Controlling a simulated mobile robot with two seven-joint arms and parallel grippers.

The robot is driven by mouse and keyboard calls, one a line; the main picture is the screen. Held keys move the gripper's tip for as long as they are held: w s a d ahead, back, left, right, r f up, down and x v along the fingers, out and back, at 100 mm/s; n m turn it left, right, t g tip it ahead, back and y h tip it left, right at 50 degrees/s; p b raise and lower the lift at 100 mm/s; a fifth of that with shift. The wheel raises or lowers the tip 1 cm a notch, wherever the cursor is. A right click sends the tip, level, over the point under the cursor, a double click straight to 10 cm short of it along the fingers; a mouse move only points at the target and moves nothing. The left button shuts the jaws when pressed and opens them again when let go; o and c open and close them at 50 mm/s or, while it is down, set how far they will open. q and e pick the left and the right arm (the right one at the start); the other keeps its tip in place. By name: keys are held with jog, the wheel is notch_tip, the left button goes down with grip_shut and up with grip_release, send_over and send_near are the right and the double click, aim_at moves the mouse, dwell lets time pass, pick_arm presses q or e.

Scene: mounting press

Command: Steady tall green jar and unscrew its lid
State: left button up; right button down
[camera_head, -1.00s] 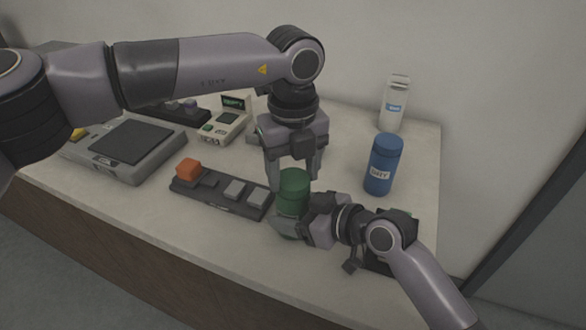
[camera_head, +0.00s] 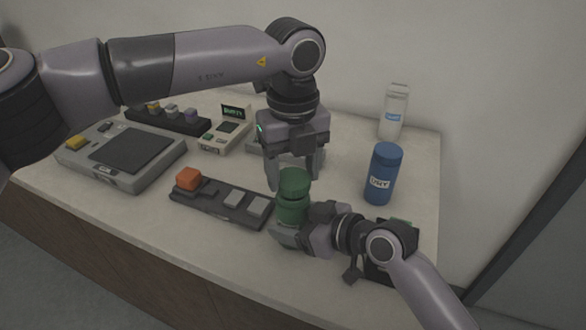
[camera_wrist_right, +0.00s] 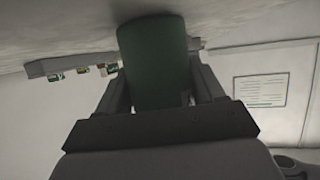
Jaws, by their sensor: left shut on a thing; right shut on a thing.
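The tall green jar (camera_head: 292,210) stands on the table near its front right. Its green lid (camera_head: 293,182) is on top, with a groove showing between lid and body. My left gripper (camera_head: 293,176) points down from above and is shut on the lid. My right gripper (camera_head: 287,229) comes in from the right, low down, and is shut on the jar body. In the right wrist view the green jar (camera_wrist_right: 155,60) sits between the fingers of my right gripper (camera_wrist_right: 158,85). The right gripper partly hides the jar's lower part.
A dark tray (camera_head: 215,208) with an orange block and grey pieces lies left of the jar. A blue labelled bottle (camera_head: 382,174) and a white bottle (camera_head: 394,112) stand behind right. A grey scale-like device (camera_head: 122,155) and a small display unit (camera_head: 226,134) stand at left.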

aim_at(293, 178)
pick_arm(q)
jog(key=shift+r, duration=1.9)
pick_arm(e)
jog(key=shift+c, duration=0.2)
grip_release()
pick_arm(q)
jog(key=shift+f+b, duration=0.4)
jog(key=shift+f, duration=0.05)
pick_arm(e)
jog(key=v, duration=1.2)
